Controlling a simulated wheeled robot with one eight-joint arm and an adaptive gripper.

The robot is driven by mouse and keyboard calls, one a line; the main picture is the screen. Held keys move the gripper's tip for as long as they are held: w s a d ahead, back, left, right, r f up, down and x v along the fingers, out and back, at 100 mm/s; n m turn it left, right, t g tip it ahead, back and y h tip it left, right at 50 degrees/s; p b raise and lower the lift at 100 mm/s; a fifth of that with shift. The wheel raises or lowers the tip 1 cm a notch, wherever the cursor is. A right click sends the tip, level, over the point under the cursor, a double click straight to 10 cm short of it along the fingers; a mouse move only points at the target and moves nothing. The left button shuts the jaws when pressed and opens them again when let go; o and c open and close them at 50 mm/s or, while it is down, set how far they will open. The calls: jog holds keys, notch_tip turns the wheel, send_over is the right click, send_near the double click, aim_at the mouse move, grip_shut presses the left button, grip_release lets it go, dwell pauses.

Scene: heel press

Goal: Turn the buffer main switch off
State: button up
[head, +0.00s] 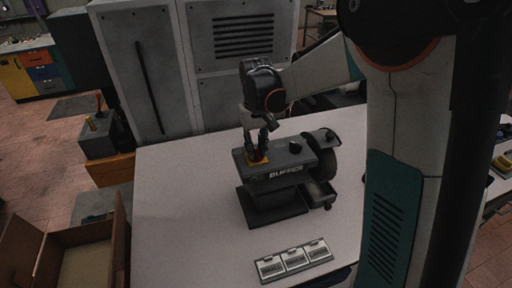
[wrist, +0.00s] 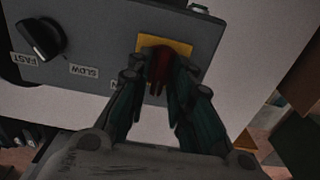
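The dark grey buffer (head: 275,170) stands on the white table, with its name printed on the front. Its main switch (wrist: 159,68) is a red lever on a yellow plate (wrist: 181,47), seen in the wrist view. My gripper (wrist: 162,85) has its two dark fingers on either side of the red lever, very close to it. Whether the fingertips press on the lever is hard to see. In the head view my gripper (head: 257,155) points down over the yellow plate on the buffer's top left. The lever's position is partly hidden by the fingers.
A black speed knob (wrist: 41,38) with FAST and SLOW labels sits beside the switch. The buffing wheel (head: 323,155) is at the buffer's right. A labelled tray (head: 293,261) lies in front on the white table (head: 175,215). An open cardboard box (head: 35,250) is at left.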

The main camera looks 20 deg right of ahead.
dwell(0.3)
notch_tip(320, 180, up, 12)
dwell(0.5)
jog(key=t+p, duration=0.5)
jog(key=p, duration=0.3)
send_near(256, 151)
jog(key=shift+g, duration=0.3)
jog(key=x, duration=0.3)
jog(key=w+x, duration=0.1)
jog(key=x, duration=0.5)
jog(key=shift+w+r, duration=0.3)
jog(key=shift+w, duration=0.05)
jog(key=shift+c, duration=0.2)
grip_shut()
